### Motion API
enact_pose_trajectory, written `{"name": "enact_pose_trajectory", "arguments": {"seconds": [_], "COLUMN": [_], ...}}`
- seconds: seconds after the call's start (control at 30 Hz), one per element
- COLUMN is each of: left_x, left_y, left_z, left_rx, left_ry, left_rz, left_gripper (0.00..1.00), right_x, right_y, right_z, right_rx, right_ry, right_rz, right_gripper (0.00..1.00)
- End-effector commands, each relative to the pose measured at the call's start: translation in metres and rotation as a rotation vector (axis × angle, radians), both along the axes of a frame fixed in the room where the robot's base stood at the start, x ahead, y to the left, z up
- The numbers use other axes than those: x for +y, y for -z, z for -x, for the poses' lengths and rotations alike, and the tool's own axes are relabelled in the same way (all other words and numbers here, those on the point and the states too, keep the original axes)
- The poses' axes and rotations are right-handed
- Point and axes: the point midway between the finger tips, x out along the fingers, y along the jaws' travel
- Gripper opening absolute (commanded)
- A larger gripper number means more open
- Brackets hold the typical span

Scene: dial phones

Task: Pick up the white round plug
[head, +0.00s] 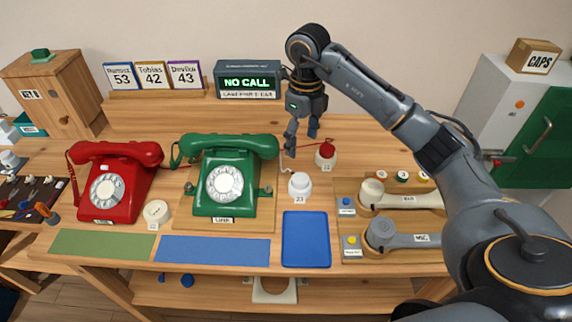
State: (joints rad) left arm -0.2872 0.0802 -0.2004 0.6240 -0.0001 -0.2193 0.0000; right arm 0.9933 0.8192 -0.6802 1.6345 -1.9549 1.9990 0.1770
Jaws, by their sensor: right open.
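A white round plug (299,185) with a tag that seems to read 23 stands on the table, right of the green phone and behind the blue tray. A cream round piece (156,212), tagged 12, sits between the red and green phones. A red-topped round piece (326,155) on a white base stands behind and right of the white plug. My right gripper (301,140) points down behind the white plug and left of the red-topped piece. Its fingers are apart, with nothing seen between them. My left gripper is not in view.
The red phone (115,182) and green phone (226,178) stand at left and centre. The blue tray (305,240) is bare. A wooden board with handsets (405,240) lies right. A "NO CALL" display (248,80) stands at the back.

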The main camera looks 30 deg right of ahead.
Motion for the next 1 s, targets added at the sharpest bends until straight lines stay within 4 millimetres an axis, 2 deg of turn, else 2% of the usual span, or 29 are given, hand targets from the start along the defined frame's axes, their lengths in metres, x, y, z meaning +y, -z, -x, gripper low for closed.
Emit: {"name": "enact_pose_trajectory", "arguments": {"seconds": [0.1, 0.17, 0.27, 0.4, 0.53, 0.67, 0.83, 1.0], "left_x": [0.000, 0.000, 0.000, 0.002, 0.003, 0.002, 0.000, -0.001], "left_y": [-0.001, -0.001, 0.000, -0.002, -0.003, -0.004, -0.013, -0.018], "left_z": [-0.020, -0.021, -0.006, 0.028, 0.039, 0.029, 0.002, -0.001], "left_rx": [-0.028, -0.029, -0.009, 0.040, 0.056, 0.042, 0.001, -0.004], "left_ry": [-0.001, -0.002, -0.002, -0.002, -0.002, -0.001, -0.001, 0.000], "left_rz": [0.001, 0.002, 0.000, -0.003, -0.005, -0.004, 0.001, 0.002], "left_gripper": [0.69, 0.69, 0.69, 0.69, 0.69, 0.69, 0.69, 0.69], "right_x": [-0.004, -0.004, -0.004, -0.003, -0.003, -0.003, -0.001, 0.000], "right_y": [0.003, 0.010, 0.030, 0.057, 0.075, 0.084, 0.101, 0.127], "right_z": [0.001, 0.001, 0.002, 0.003, 0.002, 0.002, 0.001, 0.000], "right_rx": [0.007, 0.008, 0.010, 0.010, 0.006, 0.005, 0.009, 0.007], "right_ry": [0.007, 0.008, 0.008, 0.006, 0.007, 0.006, 0.007, 0.007], "right_rz": [0.013, 0.014, 0.013, 0.012, 0.011, 0.012, 0.010, 0.010], "right_gripper": [0.70, 0.70, 0.70, 0.70, 0.70, 0.70, 0.70, 0.70]}}
